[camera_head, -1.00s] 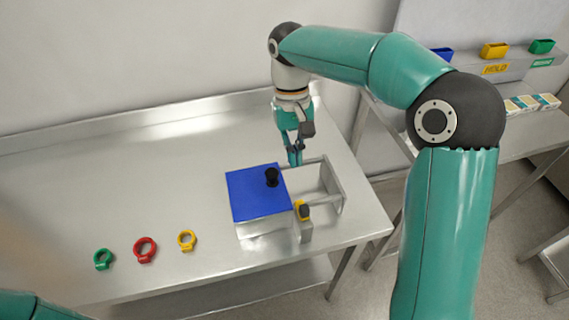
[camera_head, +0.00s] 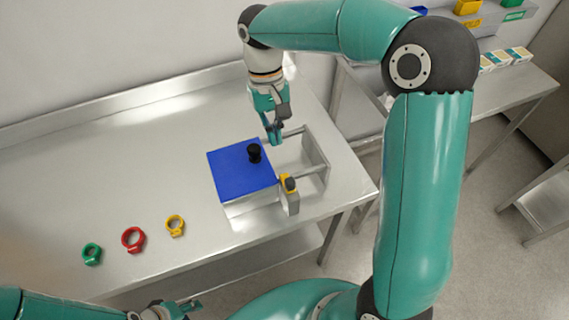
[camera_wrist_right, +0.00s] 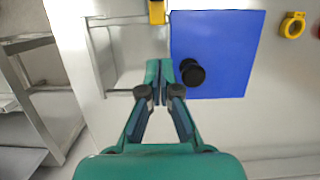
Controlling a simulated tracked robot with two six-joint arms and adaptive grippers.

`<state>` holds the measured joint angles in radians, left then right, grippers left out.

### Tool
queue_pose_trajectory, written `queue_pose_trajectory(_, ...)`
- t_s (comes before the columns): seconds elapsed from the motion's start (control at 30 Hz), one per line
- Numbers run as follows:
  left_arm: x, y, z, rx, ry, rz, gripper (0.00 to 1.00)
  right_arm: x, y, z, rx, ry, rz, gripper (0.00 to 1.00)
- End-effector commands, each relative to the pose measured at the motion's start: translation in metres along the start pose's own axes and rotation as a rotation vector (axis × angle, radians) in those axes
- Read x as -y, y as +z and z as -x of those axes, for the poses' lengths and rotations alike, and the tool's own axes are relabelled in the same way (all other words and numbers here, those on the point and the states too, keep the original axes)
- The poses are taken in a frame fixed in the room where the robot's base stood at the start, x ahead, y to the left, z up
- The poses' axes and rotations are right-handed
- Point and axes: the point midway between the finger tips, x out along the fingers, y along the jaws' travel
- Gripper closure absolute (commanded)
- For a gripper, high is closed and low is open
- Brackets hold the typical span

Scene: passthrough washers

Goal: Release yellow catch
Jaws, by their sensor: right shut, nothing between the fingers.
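The yellow catch (camera_head: 288,183) with a dark top sits on a grey post at the front edge of the fixture, beside the blue lid. In the right wrist view the catch (camera_wrist_right: 157,12) is at the top edge, partly cut off. The blue lid (camera_head: 238,172) with a black knob (camera_head: 254,153) covers the fixture's left part. My right gripper (camera_head: 275,140) points down behind the fixture, near the knob and apart from the catch. Its fingers (camera_wrist_right: 159,70) are shut and empty. My left gripper (camera_head: 186,308) shows only partly at the bottom edge; its jaw state is unclear.
Green (camera_head: 92,254), red (camera_head: 133,240) and yellow (camera_head: 175,226) rings lie on the metal table left of the fixture. The fixture's open metal frame (camera_head: 316,152) is right of the lid. A side bench (camera_head: 500,88) holds small boxes and coloured bins.

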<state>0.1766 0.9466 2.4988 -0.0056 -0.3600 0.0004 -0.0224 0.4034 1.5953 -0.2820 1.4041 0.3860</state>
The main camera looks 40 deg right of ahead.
Motion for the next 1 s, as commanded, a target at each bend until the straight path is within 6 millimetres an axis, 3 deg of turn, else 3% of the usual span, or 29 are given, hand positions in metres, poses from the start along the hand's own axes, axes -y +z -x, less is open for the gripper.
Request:
queue_pose_trajectory(0.27,-0.002,0.000,0.005,0.000,0.000,0.000,0.60,0.000,0.002,-0.059,0.006,0.001,0.002,1.00)
queue_pose_trajectory(0.4,-0.004,0.000,0.011,0.000,0.000,0.000,0.60,0.001,0.022,-0.060,0.000,0.000,0.004,1.00)
queue_pose_trajectory(0.6,-0.005,0.000,0.015,0.000,0.000,0.000,0.60,0.001,0.036,-0.064,0.000,0.000,0.003,1.00)
queue_pose_trajectory(1.0,-0.005,0.000,0.015,0.000,0.000,0.000,0.60,0.001,0.039,-0.066,0.000,0.000,0.004,1.00)
